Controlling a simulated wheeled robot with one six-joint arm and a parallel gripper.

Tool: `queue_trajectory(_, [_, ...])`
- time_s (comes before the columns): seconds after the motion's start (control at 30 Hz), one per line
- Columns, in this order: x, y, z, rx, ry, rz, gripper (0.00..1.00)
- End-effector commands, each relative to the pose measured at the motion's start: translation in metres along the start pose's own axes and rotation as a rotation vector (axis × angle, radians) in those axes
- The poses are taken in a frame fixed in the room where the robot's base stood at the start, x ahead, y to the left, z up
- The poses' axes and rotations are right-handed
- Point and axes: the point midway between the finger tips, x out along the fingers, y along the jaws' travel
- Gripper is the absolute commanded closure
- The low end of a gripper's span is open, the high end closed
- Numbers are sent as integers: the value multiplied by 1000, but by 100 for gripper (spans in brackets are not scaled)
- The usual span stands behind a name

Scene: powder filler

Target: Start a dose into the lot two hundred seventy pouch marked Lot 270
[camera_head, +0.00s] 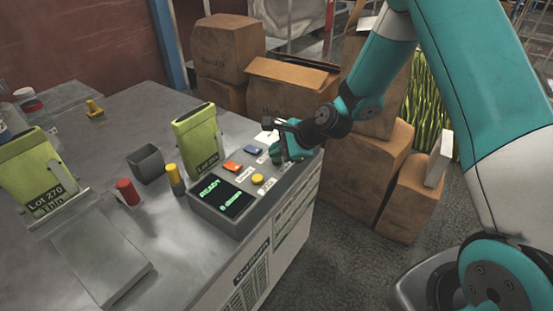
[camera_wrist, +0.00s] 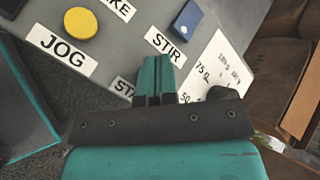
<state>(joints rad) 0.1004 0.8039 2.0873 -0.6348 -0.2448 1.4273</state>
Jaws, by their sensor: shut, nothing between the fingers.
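The pouch marked Lot 270 (camera_head: 38,165) is yellow-green and stands upright at the left of the bench, behind a flat grey plate (camera_head: 100,260). A second green pouch (camera_head: 197,138) stands behind the control panel (camera_head: 222,208); its label is too small to read. The panel has a dark screen with green text, an orange button (camera_head: 232,166), a blue button (camera_head: 252,149) and a yellow button (camera_head: 257,180). In the wrist view the yellow button (camera_wrist: 80,23) is labelled JOG, the blue one (camera_wrist: 186,20) STIR. My shut, empty gripper (camera_wrist: 154,78) partly covers a label beginning "STA".
A grey open box (camera_head: 146,165), a red cylinder (camera_head: 128,192) and a yellow cylinder (camera_head: 174,180) stand between the pouches. A yellow part (camera_head: 95,109) lies farther back. Cardboard boxes (camera_head: 228,50) stand beyond the bench. A printed scale sheet (camera_wrist: 222,70) lies beside the labels.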

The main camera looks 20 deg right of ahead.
Motion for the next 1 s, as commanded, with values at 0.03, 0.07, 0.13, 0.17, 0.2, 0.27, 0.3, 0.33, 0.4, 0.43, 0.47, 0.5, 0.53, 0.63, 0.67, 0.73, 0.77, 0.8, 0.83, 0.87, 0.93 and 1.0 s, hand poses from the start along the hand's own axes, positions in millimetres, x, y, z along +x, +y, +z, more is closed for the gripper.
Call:
queue_trajectory(0.03, [1, 0, 0, 0, 0, 0, 100])
queue_trajectory(0.07, [1, 1, -1, 0, 0, 0, 100])
queue_trajectory(0.13, [2, 1, -1, 0, 0, 0, 100])
queue_trajectory(0.17, [2, 1, -1, 0, 0, 0, 100])
queue_trajectory(0.2, [2, 2, -2, 0, 0, 0, 100])
queue_trajectory(0.27, [3, 2, -2, 0, 0, 0, 100])
queue_trajectory(0.3, [3, 2, -2, 0, 0, 0, 100])
queue_trajectory(0.33, [3, 2, -2, 0, 0, 0, 100])
queue_trajectory(0.4, [4, 3, -3, 0, 0, 0, 100])
queue_trajectory(0.43, [4, 3, -3, 0, 0, 0, 100])
queue_trajectory(0.47, [4, 3, -3, 0, 0, 0, 100])
queue_trajectory(0.5, [5, 3, -4, 0, 0, 0, 100])
queue_trajectory(0.53, [5, 4, -4, 0, 0, 0, 100])
queue_trajectory(0.63, [5, 3, -4, 0, 0, 0, 100])
queue_trajectory(0.67, [5, 3, -3, 0, 0, 0, 100])
queue_trajectory(0.73, [5, 3, -4, 0, 0, 0, 100])
queue_trajectory(0.77, [5, 3, -3, 0, 0, 0, 100])
queue_trajectory(0.8, [4, 3, -3, 0, 0, 0, 100])
queue_trajectory(0.83, [4, 3, -3, 0, 0, 0, 100])
queue_trajectory(0.87, [4, 3, -3, 0, 0, 0, 100])
queue_trajectory(0.93, [2, 1, -1, 0, 0, 0, 100])
queue_trajectory(1.0, [-1, -1, 1, 0, 0, 0, 100])
